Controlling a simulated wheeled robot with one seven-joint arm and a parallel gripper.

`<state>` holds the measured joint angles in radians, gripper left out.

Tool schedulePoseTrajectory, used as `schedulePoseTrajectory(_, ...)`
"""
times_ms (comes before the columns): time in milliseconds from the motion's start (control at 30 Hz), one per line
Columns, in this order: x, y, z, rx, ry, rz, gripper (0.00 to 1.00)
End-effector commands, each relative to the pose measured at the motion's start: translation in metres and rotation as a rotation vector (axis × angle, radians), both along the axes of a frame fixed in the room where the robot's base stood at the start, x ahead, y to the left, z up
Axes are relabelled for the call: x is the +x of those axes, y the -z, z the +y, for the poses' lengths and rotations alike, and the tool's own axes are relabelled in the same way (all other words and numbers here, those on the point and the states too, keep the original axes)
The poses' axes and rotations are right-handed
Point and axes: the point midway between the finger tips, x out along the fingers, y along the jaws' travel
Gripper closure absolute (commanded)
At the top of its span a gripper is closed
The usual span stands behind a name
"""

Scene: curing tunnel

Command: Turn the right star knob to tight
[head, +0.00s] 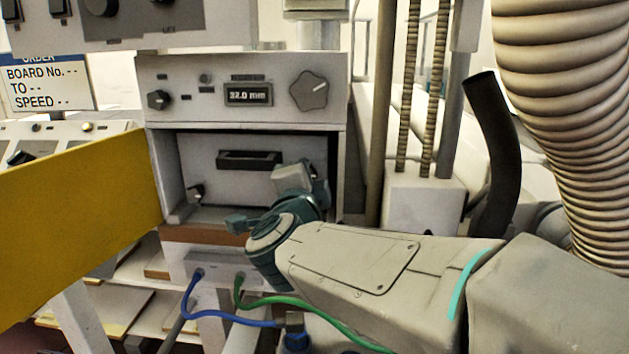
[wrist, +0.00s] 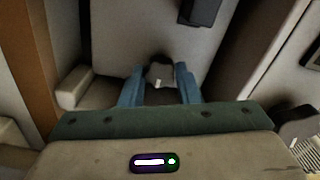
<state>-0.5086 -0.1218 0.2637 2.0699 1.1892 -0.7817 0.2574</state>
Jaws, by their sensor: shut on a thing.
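The right star knob (wrist: 158,74) is dark with a pale mark and sits on the pale front plate inside the recess. In the wrist view it lies between the two blue fingers of my gripper (wrist: 159,88), which is shut on it. In the head view my gripper and wrist hide this knob. The left knob (head: 196,192) is dark and shows at the lower left of the same recessed plate (head: 215,180). I cannot tell from the mark how tight the right knob is.
A black handle (head: 249,160) is on the plate. The panel above has a display (head: 248,94) reading 32.0 mm, a large star knob (head: 309,90) and a small knob (head: 159,100). Recess walls are close around my gripper. Blue (head: 220,317) and green (head: 290,300) cables hang below. A yellow panel (head: 80,220) stands left.

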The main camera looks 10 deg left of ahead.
Motion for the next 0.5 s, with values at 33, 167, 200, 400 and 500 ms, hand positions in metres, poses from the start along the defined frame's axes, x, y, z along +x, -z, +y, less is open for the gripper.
schedulePoseTrajectory(33, 0.0001, -0.0007, -0.0003, 0.002, 0.001, -0.001, 0.93)
schedulePoseTrajectory(167, 0.0001, -0.0007, -0.0003, 0.002, 0.001, -0.001, 0.93)
schedulePoseTrajectory(200, 0.0001, -0.0007, -0.0003, 0.002, 0.001, -0.001, 0.59)
schedulePoseTrajectory(400, 0.0, -0.0004, -0.0001, 0.001, 0.001, 0.0, 0.49)
schedulePoseTrajectory(500, -0.0002, -0.0003, 0.0, 0.0, 0.0, 0.0, 0.49)
